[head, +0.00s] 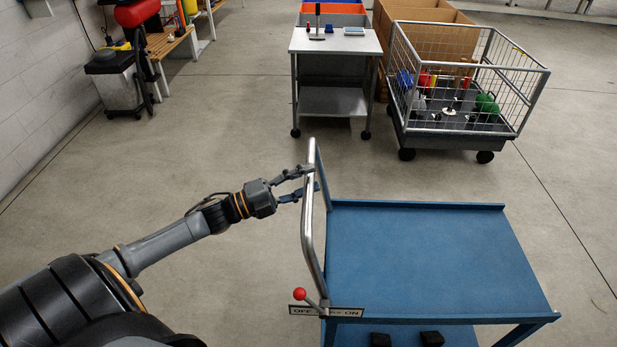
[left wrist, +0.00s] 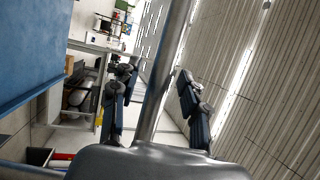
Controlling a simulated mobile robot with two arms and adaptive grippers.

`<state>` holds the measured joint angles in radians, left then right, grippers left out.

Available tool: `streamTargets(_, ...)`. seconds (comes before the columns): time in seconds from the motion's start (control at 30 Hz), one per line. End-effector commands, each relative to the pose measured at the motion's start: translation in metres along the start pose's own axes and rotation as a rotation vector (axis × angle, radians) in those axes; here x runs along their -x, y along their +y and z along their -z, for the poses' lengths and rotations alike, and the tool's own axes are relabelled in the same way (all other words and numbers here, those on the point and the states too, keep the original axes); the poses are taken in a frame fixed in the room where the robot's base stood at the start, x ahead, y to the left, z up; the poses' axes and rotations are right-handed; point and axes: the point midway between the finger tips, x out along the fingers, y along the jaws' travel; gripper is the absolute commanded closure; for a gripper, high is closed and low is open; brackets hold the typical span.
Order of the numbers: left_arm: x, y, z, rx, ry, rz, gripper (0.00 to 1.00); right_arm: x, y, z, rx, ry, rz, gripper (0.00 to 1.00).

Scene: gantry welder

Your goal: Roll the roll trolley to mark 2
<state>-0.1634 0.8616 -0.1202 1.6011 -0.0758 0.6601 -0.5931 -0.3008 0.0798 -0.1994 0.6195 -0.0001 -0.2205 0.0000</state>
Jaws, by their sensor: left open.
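The trolley in front of me has a blue top (head: 420,255), a steel push handle (head: 307,225) along its left side and a lower shelf. A red-knobbed lever (head: 300,294) sits by an OFF/ON plate (head: 345,312) at the handle's near end. My left gripper (head: 308,181) is open at the handle's upper part. In the left wrist view, the handle bar (left wrist: 163,75) runs between the two spread fingers, with gaps on both sides. My right gripper is not in view. No floor mark numbered 2 can be made out.
A grey side table (head: 334,45) and a wire cage cart (head: 470,130) stand beyond the trolley. A cardboard box (head: 425,40) is behind the cart. The floor between is clear.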

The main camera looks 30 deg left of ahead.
Motion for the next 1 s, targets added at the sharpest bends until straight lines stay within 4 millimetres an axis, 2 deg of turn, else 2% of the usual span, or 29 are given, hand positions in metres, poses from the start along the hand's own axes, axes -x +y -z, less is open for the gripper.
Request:
streamTargets(0.13, -0.0073, -0.0003, 0.0001, -0.001, 0.001, 0.0, 0.55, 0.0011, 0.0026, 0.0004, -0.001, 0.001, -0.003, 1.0)
streamTargets(0.4, -0.008, 0.0003, 0.0001, 0.0, 0.0, -0.001, 0.55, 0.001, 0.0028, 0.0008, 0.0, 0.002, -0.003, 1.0)
streamTargets(0.47, -0.008, 0.0003, 0.0001, 0.0, 0.0, -0.001, 0.65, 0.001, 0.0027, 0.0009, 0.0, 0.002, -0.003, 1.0)
streamTargets(0.63, -0.0079, 0.0002, 0.0, -0.001, 0.0, -0.001, 1.0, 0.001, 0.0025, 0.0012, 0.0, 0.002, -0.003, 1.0)
streamTargets(1.0, -0.0115, 0.0011, 0.0017, -0.001, 0.001, 0.0, 1.0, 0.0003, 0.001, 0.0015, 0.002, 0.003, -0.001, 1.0)
